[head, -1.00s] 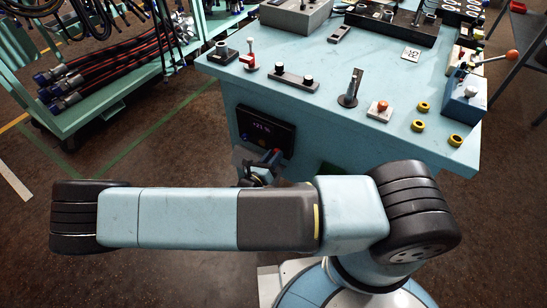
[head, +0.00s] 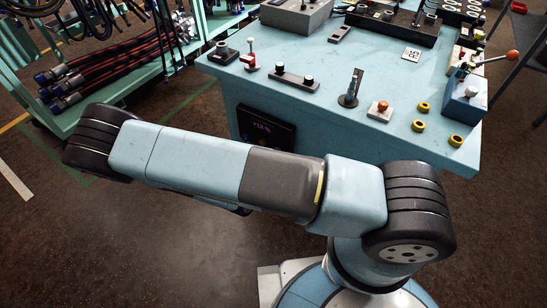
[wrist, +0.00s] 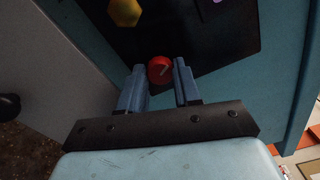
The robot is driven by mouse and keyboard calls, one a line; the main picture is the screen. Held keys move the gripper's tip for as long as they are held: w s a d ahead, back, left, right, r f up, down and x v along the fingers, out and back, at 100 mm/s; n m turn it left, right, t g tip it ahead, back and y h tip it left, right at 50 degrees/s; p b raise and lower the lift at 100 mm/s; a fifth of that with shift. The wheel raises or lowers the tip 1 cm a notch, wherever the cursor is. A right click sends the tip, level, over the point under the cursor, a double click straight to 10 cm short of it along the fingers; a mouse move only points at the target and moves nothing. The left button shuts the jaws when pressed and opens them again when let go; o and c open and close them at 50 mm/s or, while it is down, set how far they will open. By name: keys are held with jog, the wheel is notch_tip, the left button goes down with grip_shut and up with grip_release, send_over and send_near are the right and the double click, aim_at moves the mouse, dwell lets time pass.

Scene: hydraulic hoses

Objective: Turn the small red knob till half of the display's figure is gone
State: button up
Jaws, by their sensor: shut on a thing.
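The small red knob (wrist: 160,70) sits on the black panel (wrist: 215,45) and shows a lighter mark on its face. My gripper (wrist: 159,80) has its two blue-grey fingers on either side of the knob and is shut on it. My arm hides the knob and gripper there.
A yellow knob (wrist: 125,11) is on the same panel, above left of the red one. The blue bench (head: 330,85) carries yellow rings (head: 417,126), a red button box (head: 380,110) and a lever box (head: 463,97). A hose cart (head: 120,75) stands at left.

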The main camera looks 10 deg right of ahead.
jog(key=shift+a+f+n, duration=0.1)
jog(key=shift+a+n, duration=0.05)
jog(key=shift+n, duration=0.15)
dwell(0.4)
jog(key=o, duration=1.1)
jog(key=shift+c, duration=0.2)
jog(key=v, duration=1.3)
jog(key=shift+s+a, duration=0.2)
jog(key=shift+s, duration=0.1)
